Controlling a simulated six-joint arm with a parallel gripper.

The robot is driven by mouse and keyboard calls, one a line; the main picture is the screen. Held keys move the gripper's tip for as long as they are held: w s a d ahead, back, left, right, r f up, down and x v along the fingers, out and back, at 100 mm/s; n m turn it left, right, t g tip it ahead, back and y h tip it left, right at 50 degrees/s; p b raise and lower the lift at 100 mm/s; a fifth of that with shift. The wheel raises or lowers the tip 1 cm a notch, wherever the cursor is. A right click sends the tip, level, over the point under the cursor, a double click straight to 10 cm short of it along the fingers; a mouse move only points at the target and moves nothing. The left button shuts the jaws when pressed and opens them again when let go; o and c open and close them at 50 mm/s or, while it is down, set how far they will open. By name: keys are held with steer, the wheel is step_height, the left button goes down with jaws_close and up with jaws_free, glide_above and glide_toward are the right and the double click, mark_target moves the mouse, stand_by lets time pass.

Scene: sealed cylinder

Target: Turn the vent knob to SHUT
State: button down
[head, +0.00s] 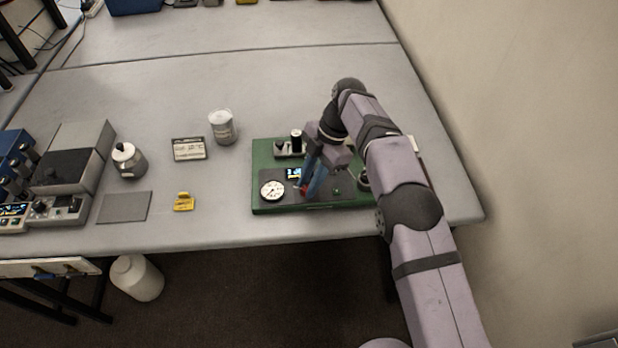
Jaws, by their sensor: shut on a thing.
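A green-based panel (290,207) lies near the front edge of the table. It carries a round white gauge (272,190), a small lit display (294,173) and a black upright cylinder (296,140) at the back. My gripper (310,191) points down onto the panel's middle, with its blue fingers shut. A small red part (302,190) shows at the fingertips; it appears to be the vent knob, mostly hidden by the fingers. Its pointer and the SHUT mark cannot be made out. My arm covers the panel's right part.
Left of the panel are a grey canister (222,127), a small framed display (189,149), a yellow item (184,202), a flat grey plate (124,207) and a metal pot (128,160). Grey equipment stands at the far left. The table behind the panel is clear; a wall stands at right.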

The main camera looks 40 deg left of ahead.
stand_by(0.4)
steer(key=c, duration=1.5)
jaws_free()
steer(key=shift+c, duration=0.2)
steer(key=shift+r, duration=0.1)
steer(key=shift+r+b, duration=0.3)
steer(key=shift+r, duration=0.3)
step_height(320, 180, up, 9)
steer(key=p, duration=0.3)
steer(key=shift+f+p, duration=0.15)
steer(key=shift+p, duration=0.15)
steer(key=shift+w, duration=0.1)
